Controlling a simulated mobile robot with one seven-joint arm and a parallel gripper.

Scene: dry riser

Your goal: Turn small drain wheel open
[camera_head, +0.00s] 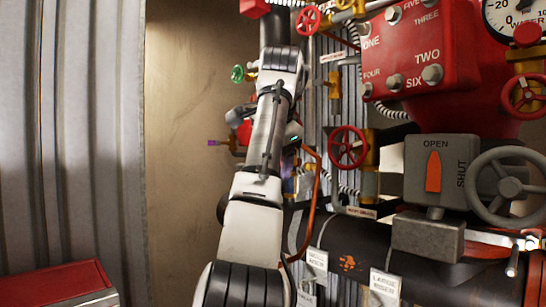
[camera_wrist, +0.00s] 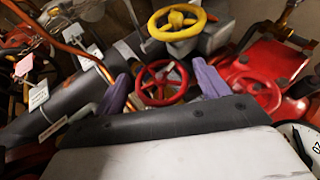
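In the wrist view a small red handwheel (camera_wrist: 163,84) with spokes lies between and beyond the two purple fingertips of my gripper (camera_wrist: 163,88). The fingers are apart, one on each side of the wheel in the picture; I cannot tell whether they touch it. A yellow handwheel (camera_wrist: 178,22) is just above it. No readable label marks the drain wheel.
A black pipe (camera_head: 365,255) with hanging tags runs across the lower right. A red numbered box (camera_head: 420,52), an OPEN/SHUT indicator (camera_head: 441,170) and a grey handwheel (camera_head: 508,187) crowd the right. An orange tube (camera_head: 317,190) passes beside my arm. The wall (camera_head: 185,190) at left is bare.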

